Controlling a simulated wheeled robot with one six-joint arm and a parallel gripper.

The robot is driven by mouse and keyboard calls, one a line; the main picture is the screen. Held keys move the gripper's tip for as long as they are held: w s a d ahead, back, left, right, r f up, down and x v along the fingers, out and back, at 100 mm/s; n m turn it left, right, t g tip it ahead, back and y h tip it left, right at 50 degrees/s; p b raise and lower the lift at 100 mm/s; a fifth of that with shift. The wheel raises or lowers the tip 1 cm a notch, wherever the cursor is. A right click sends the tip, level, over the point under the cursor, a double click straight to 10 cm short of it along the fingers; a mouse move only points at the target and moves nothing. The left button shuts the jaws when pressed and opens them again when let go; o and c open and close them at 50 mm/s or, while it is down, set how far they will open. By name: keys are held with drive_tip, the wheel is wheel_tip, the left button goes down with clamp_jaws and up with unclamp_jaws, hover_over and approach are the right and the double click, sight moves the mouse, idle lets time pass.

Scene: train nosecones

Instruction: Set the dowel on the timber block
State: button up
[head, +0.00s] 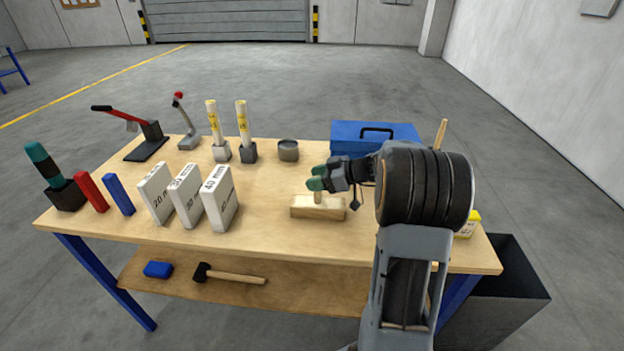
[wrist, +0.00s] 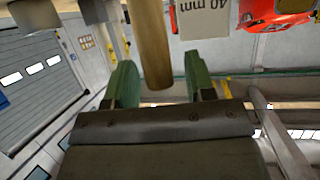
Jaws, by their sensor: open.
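The timber block (head: 304,210) lies on the workbench, right of the middle in the head view. A short part of the pale wooden dowel (head: 318,197) shows upright above the block, below my green fingertips. It appears to stand on the block, though its upper part is hidden by the fingers. My gripper (head: 317,179) is over the block with its fingers open. In the wrist view the dowel (wrist: 151,45) lies between the two spread green fingers of my gripper (wrist: 160,68), with a gap visible on both sides.
Gauge blocks (head: 219,199) marked in mm stand left of the timber block. A grey cup (head: 288,150) and a blue toolbox (head: 350,137) are behind. A wooden stick (head: 441,133) rises behind my arm. A dark bin (head: 505,295) stands right of the workbench (head: 270,238).

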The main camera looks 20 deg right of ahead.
drive_tip(key=b+v, duration=0.2)
drive_tip(key=v, duration=0.8)
drive_tip(key=s+a+f+m+g+h, duration=0.2)
drive_tip(key=s+a+f+m+h, duration=0.2)
drive_tip(key=s+a, duration=0.4)
drive_tip(key=s+a+f+m+g+h, duration=0.3)
drive_tip(key=s+a+m+h, duration=0.3)
drive_tip(key=s+a, duration=0.2)
drive_tip(key=shift+s+a+f+h, duration=0.3)
drive_tip(key=shift+a+f, duration=0.15)
drive_tip(key=shift+a, duration=0.5)
drive_tip(key=shift+r+p, duration=0.1)
drive_tip(key=shift+p, duration=0.25)
wheel_tip(320, 180, up, 6)
drive_tip(key=p, duration=0.5)
drive_tip(key=shift+r+p, duration=0.25)
drive_tip(key=shift+p, duration=0.1)
